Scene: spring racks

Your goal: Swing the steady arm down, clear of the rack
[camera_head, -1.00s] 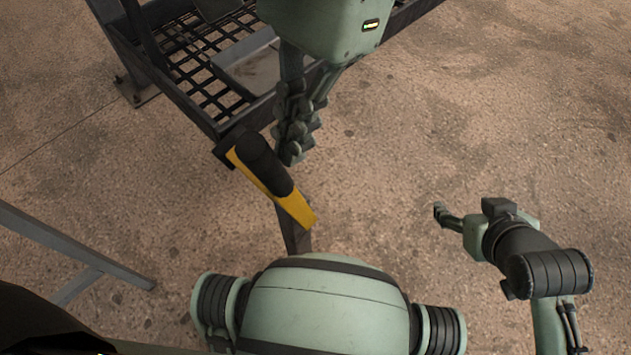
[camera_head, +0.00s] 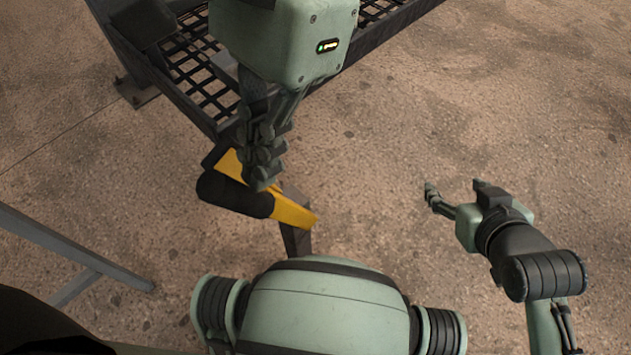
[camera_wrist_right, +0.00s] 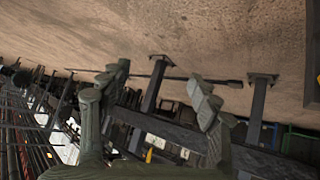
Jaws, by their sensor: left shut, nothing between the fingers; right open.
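The steady arm appears to be the yellow piece (camera_head: 292,213) with a thick black cylinder (camera_head: 232,195) at the rack's front corner. The cylinder lies nearly level and points left, outside the corner. My left gripper (camera_head: 262,178) is shut and empty, right over the yellow piece and beside the cylinder's right end; I cannot tell whether it touches. It hides part of the yellow piece. The rack (camera_head: 190,105) is a dark metal frame with a mesh shelf. My right gripper (camera_head: 430,194) is open and empty, well to the right; its spread fingers show in the right wrist view (camera_wrist_right: 160,98).
A grey metal frame (camera_head: 75,250) stands at the left. Bare floor (camera_head: 480,110) fills the middle and right. The right wrist view looks tilted, with dark frames and legs (camera_wrist_right: 155,85) beyond the fingers.

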